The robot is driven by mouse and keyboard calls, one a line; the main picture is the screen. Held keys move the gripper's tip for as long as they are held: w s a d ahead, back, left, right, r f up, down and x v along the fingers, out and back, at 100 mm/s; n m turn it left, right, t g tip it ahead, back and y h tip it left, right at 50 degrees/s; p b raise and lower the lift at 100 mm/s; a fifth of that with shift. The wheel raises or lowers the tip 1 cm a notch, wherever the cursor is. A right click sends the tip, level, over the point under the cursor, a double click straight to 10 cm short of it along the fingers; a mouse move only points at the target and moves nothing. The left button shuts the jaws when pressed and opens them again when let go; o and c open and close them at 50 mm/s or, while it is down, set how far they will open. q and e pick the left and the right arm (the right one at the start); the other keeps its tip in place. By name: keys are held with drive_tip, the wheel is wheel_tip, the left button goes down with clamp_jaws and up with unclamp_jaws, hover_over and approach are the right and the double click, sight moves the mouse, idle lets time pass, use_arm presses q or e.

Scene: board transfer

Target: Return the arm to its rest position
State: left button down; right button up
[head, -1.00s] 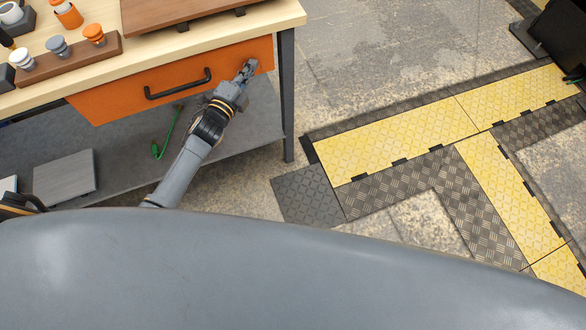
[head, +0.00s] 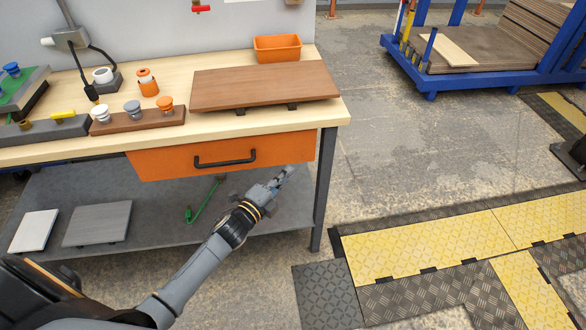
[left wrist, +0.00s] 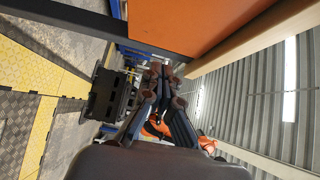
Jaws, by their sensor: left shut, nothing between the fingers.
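My left arm reaches up from the lower left in the head view. Its gripper (head: 284,174) is shut and empty. In the picture it lies just below the right part of the orange drawer front (head: 225,157). In the left wrist view the shut fingers (left wrist: 156,82) point away from the camera, with the orange drawer panel (left wrist: 195,22) above them. A brown board (head: 262,86) lies on the workbench top (head: 60,150), apart from the gripper. My right gripper is not in view.
The bench leg (head: 323,190) stands right of the gripper. The lower shelf (head: 150,205) holds two flat plates and a green item (head: 205,203). An orange bin (head: 277,48) stands on the bench.

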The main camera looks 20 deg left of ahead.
use_arm(q)
drive_tip(key=v, duration=0.6)
drive_tip(key=s+a+f+n+g+y+p, duration=0.15)
drive_tip(key=s+f+n+g, duration=0.45)
drive_tip(key=f, duration=0.7)
drive_tip(key=s+f+n+g+y+p, duration=0.15)
drive_tip(key=s+f+n, duration=0.25)
drive_tip(key=s+f, duration=0.75)
drive_tip(key=s+d+f+n+g, duration=0.1)
drive_tip(key=s+f+n+g, duration=0.1)
drive_tip(key=s+f, duration=0.3)
drive_tip(key=s+d+f+n+g+y+p, duration=0.1)
drive_tip(key=s+f+n+g, duration=0.2)
drive_tip(key=s, duration=1)
drive_tip(key=s+d+f+n+g+p, duration=0.1)
drive_tip(key=s+f+n+g, duration=0.2)
drive_tip(key=s+f, duration=0.4)
drive_tip(key=shift+s+d+f+g, duration=0.25)
drive_tip(key=shift+s+g, duration=0.2)
drive_tip(key=shift+s, duration=0.6)
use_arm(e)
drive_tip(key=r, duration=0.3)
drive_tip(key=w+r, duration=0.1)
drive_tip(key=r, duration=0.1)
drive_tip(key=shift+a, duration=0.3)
